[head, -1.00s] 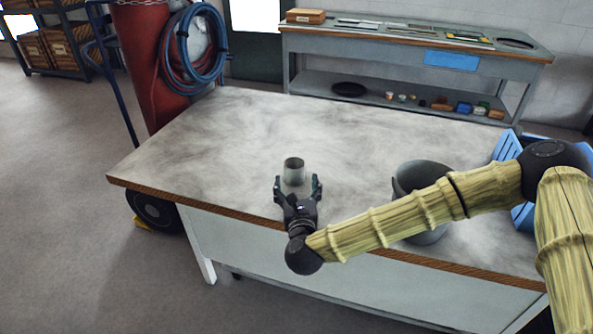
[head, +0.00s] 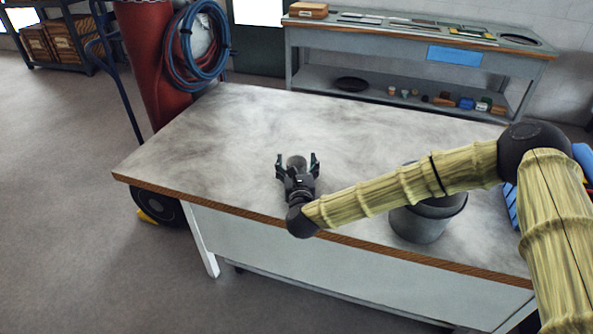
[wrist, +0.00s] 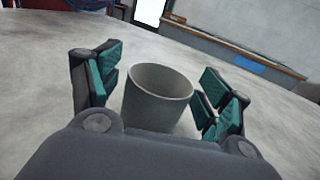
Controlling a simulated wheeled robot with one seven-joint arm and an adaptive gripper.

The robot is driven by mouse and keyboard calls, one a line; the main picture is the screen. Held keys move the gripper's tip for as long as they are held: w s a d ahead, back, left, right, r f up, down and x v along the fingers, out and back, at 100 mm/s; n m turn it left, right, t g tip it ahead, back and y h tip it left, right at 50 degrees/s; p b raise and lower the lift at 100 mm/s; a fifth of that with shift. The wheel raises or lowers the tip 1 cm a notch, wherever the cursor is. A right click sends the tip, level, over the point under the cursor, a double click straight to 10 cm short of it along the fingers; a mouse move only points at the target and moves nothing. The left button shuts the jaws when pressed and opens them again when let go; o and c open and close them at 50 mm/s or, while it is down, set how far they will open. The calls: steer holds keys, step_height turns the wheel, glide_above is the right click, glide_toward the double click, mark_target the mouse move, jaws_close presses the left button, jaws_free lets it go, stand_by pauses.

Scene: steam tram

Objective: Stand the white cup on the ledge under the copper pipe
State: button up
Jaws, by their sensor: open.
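A pale grey-white cup (head: 296,162) stands upright on the grey tabletop, near its front edge. It also shows in the wrist view (wrist: 158,100), with its open, empty mouth facing up. My gripper (head: 297,168) is open, and its fingers stand on either side of the cup. In the wrist view the teal-padded fingers (wrist: 160,82) show a gap to the cup on both sides. The cup's lower part is hidden behind my gripper. I cannot make out a copper pipe or a ledge under one.
A dark grey bucket (head: 428,220) stands right of my gripper, partly behind my arm. A blue crate (head: 510,205) is at the table's right. Behind is a workbench (head: 420,33) with small items on its lower shelf. A red cylinder (head: 152,65) stands at the back left.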

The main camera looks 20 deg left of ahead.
steer(key=c, duration=1.2)
steer(key=shift+r, duration=0.1)
